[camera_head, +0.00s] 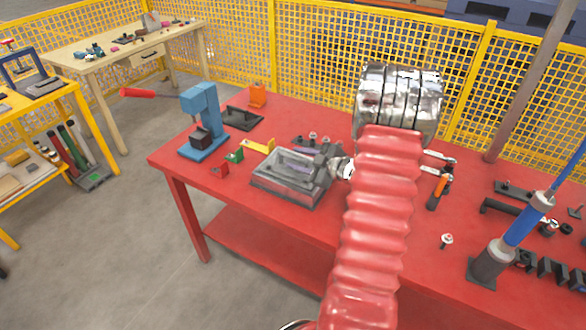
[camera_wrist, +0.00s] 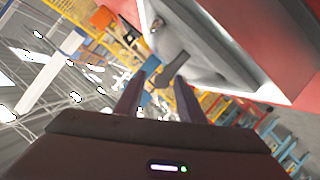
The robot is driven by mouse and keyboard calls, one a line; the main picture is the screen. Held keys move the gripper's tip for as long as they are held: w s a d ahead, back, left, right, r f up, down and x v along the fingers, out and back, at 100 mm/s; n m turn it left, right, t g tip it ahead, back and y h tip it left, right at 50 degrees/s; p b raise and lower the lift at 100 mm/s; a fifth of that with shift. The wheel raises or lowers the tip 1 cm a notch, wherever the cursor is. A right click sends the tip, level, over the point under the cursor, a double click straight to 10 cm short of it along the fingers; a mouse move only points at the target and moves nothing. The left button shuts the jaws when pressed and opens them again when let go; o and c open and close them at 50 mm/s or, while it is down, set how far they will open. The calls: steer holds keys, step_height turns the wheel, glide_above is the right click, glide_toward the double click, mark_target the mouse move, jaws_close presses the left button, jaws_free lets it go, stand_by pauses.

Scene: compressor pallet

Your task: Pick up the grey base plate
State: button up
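A grey, shallow rectangular piece (camera_head: 287,178) lies on the red table, left of my arm; it looks like the base plate, though its details are unclear. My gripper (camera_head: 328,163) is at its right side, low over the table and partly hard to make out. In the wrist view my two fingers (camera_wrist: 160,74) are apart with a gap between them. A pale grey surface (camera_wrist: 205,65) fills the upper right there, beyond the fingertips. I cannot tell whether the fingers touch it. Nothing is clearly held.
A blue press (camera_head: 203,125) stands at the table's left end, near a dark flat tray (camera_head: 241,118) and an orange block (camera_head: 257,95). Small yellow, green and red parts lie between. Tools and a blue-and-grey cylinder (camera_head: 507,243) occupy the right side. A yellow mesh fence stands behind.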

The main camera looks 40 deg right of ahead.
steer(key=shift+x, duration=1)
steer(key=shift+c, duration=0.2)
jaws_close()
